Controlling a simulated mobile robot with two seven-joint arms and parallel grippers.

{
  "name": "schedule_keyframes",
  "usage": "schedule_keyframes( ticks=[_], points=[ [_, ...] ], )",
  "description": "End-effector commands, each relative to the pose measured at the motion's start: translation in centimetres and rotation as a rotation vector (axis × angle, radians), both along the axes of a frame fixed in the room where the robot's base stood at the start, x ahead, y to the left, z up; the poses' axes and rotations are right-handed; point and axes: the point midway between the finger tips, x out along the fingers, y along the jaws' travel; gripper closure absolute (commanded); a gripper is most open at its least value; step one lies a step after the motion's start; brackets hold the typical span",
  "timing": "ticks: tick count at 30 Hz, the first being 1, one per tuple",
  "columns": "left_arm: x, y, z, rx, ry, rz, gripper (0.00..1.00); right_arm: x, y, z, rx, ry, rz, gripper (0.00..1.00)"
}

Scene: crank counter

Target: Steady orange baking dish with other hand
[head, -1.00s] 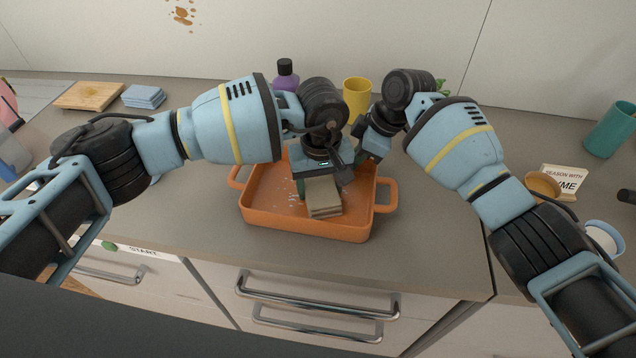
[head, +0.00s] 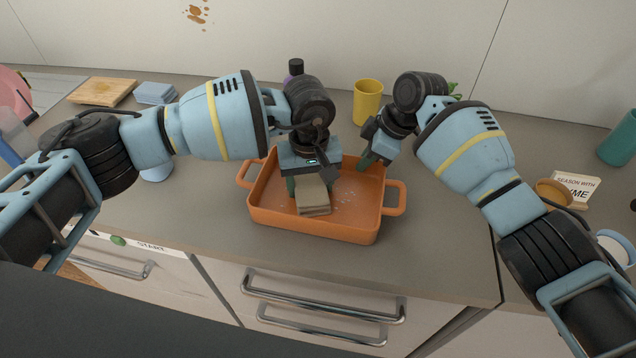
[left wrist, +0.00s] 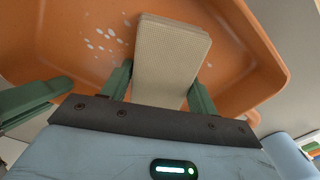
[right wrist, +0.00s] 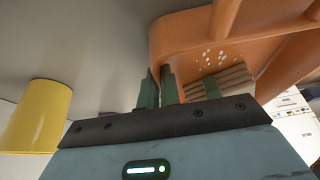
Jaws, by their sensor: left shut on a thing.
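The orange baking dish (head: 275,215) sits on the counter and also shows in the left wrist view (left wrist: 262,75) and right wrist view (right wrist: 180,40). White specks lie on its floor. My left gripper (head: 308,190) is inside the dish, shut on a tan layered sponge (head: 313,205). In the left wrist view the sponge (left wrist: 170,60) sits between the green fingers. My right gripper (head: 372,162) is at the dish's far wall, near its right corner. In the right wrist view its fingers (right wrist: 158,88) are close together, one on each side of the wall.
A yellow cup (head: 367,102) stands behind the dish, and a purple bottle (head: 296,68) is partly hidden by my left arm. A cutting board (head: 103,92) and blue cloths (head: 155,93) lie at left. A teal cup (head: 618,140) and a sign (head: 575,188) are at right.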

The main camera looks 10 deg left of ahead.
Motion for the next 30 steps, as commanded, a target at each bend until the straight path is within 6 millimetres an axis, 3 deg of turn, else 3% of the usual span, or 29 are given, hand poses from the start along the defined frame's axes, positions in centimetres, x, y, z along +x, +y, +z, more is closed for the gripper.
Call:
schedule_keyframes(
  ticks=[10, 30],
  points=[
    [0.1, -0.1, 0.7, -0.002, -0.004, -0.001, 0.72, 0.1, 0.0, 0.2, 0.002, -0.002, -0.001, 1.00],
    [0.1, -0.1, 6.5, -0.002, -0.006, -0.001, 0.72, 0.0, 0.0, 0.1, 0.001, -0.002, -0.001, 1.00]
  ],
)
